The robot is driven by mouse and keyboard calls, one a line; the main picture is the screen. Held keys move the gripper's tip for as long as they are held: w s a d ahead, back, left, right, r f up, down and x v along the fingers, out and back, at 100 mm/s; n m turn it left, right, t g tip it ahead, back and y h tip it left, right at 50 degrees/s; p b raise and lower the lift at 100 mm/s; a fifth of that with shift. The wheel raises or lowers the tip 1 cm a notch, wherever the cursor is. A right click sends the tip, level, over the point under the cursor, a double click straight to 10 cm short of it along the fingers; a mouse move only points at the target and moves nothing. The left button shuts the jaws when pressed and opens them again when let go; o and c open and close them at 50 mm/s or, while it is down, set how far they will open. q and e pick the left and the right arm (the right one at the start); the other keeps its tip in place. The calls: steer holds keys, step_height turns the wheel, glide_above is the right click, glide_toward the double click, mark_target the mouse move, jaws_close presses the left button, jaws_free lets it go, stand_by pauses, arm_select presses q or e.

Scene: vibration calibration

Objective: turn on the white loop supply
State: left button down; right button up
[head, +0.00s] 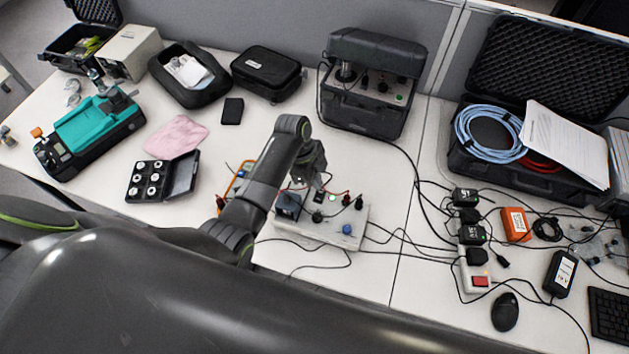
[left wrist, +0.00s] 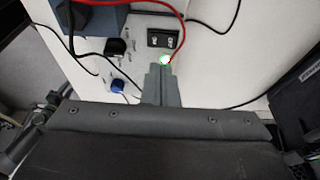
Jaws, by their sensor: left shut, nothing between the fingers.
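The white loop supply (head: 345,236) is a white box on the table, with a blue knob (head: 347,229), a black knob and red and black leads on its top. It also fills the upper left wrist view (left wrist: 190,82). A green light (left wrist: 164,60) glows on it, close to a black rocker switch (left wrist: 162,38). My left gripper (head: 319,186) is over the top of the box. Its fingers (left wrist: 160,72) are shut and empty, with their tips right by the green light; I cannot tell whether they touch it. The right gripper is not in view.
A black cased instrument (head: 363,105) stands behind the supply. A power strip (head: 475,278) with adapters and cables lies to the right. A dark box of parts (head: 148,181) and a pink cloth (head: 177,136) lie to the left. Loose cables run around the supply.

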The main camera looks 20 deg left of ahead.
arm_select(q)
steer(key=s+b+v, duration=0.1)
steer(key=v, duration=0.8)
steer(key=shift+s, duration=0.4)
steer(key=shift+s+a+f, duration=0.1)
steer(key=shift+a, duration=0.05)
